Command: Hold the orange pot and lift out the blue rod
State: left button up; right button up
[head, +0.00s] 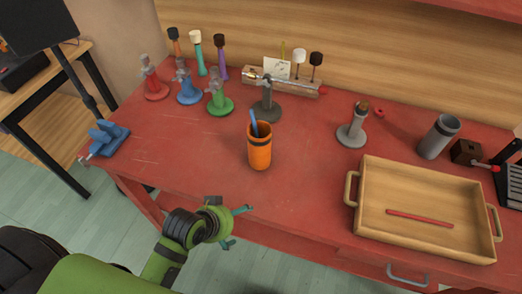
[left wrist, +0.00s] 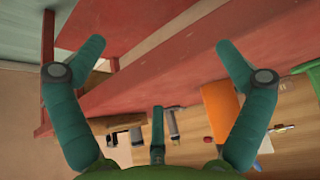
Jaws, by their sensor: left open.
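The orange pot (head: 259,155) stands upright on the red table, near the front middle, with a dark band below its rim. The blue rod (head: 254,123) leans in it, its upper end sticking out above the rim to the left. My left gripper (head: 237,226) is open and empty at the table's front edge, in front of and a little left of the pot, apart from it. In the left wrist view my left gripper's (left wrist: 162,55) teal fingers are spread wide, and the orange pot (left wrist: 219,106) shows partly behind the right finger. I cannot make out the rod there. My right gripper is not in view.
A wooden tray (head: 369,180) holding a red stick (head: 419,218) is at the right. A grey stand (head: 265,108) is just behind the pot; red, blue and green stands (head: 220,105) are back left. A blue vise (head: 108,138) is at the left edge.

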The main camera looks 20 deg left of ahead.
aim_at(256, 149)
pick_arm(q)
jog(key=w+r+t, duration=0.1)
jog(key=w, duration=0.1)
jog(key=w+d+r+t+h, duration=0.1)
jog(key=w+r, duration=0.1)
jog(key=w, duration=0.1)
jog(key=w+r+t, duration=0.1)
jog(key=w, duration=0.1)
jog(key=shift+w+d+r+m+h, duration=0.2)
jog(key=shift+w+m+h, duration=0.1)
jog(key=shift+w+m, duration=0.1)
jog(key=w+r+t, duration=0.1)
jog(key=w, duration=0.1)
jog(key=w+r+t, duration=0.1)
jog(key=w+r, duration=0.1)
jog(key=w, duration=0.1)
jog(key=w+a+r+t, duration=0.1)
jog(key=w+r, duration=0.1)
jog(key=shift+w+r+t+h, duration=0.1)
jog(key=shift+w+t+h, duration=0.05)
jog(key=shift+t+h, duration=0.25)
jog(key=shift+w+d+p, duration=0.1)
jog(key=shift+w+p, duration=0.2)
jog(key=shift+p, duration=0.05)
jog(key=shift+p+x, duration=0.4)
jog(key=shift+x, duration=2.75)
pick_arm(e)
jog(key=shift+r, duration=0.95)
